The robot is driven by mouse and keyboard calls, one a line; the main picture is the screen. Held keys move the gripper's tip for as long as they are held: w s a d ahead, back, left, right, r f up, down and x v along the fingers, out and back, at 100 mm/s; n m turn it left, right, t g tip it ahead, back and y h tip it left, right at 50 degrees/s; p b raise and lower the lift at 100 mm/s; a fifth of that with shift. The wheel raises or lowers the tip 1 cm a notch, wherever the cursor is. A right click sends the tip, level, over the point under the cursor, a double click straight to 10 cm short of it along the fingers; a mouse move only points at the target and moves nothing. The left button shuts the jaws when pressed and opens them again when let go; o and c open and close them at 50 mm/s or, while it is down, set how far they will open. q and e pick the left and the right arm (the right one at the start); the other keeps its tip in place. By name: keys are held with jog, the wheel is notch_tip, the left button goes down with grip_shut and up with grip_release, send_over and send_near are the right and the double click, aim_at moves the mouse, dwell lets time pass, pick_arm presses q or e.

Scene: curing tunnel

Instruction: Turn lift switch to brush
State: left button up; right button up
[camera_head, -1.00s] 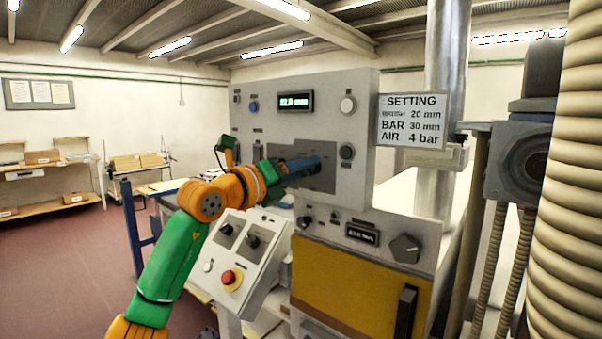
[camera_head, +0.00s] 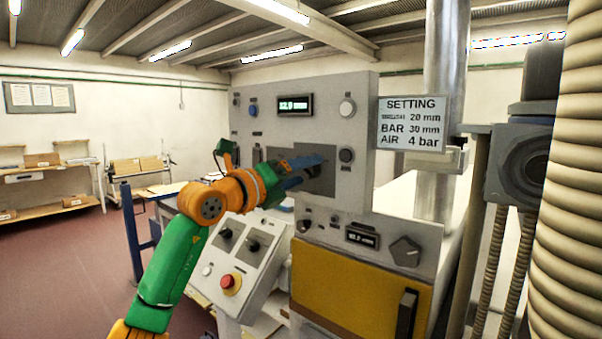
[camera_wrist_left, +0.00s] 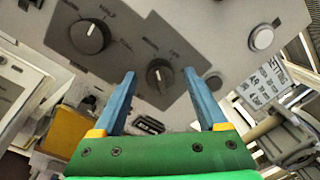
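A dark plate (camera_head: 322,184) on the upper grey panel lies behind my left gripper (camera_head: 318,163), which hides the knobs there. In the left wrist view, the plate carries two black rotary knobs with white pointer lines. One knob (camera_wrist_left: 159,75) lies between the blue fingers of my left gripper (camera_wrist_left: 158,72); the other knob (camera_wrist_left: 90,37) is outside them to the left. The fingers are apart, with space on both sides of the nearer knob; contact is not visible. Labels beside the knobs are too blurred to tell which is the lift switch. My right gripper is out of view.
A setting sign (camera_head: 411,123) lists brush 20 mm, bar 30 mm and air 4 bar. A lit mm display (camera_head: 295,104) is above the plate. A sloped box with a red button (camera_head: 230,283) and a yellow door (camera_head: 345,284) are below. A ribbed hose (camera_head: 566,200) stands at right.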

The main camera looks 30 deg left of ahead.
aim_at(306, 174)
pick_arm(q)
jog(key=s+b, duration=0.1)
jog(key=s+f+b, duration=0.1)
jog(key=s, duration=0.1)
jog(key=shift+a+b, duration=0.2)
jog(key=shift+b, duration=0.2)
jog(key=s, duration=0.2)
jog(key=s+b, duration=0.1)
jog(key=s, duration=0.1)
jog(key=shift+a+r, duration=0.2)
jog(key=shift+r, duration=0.15)
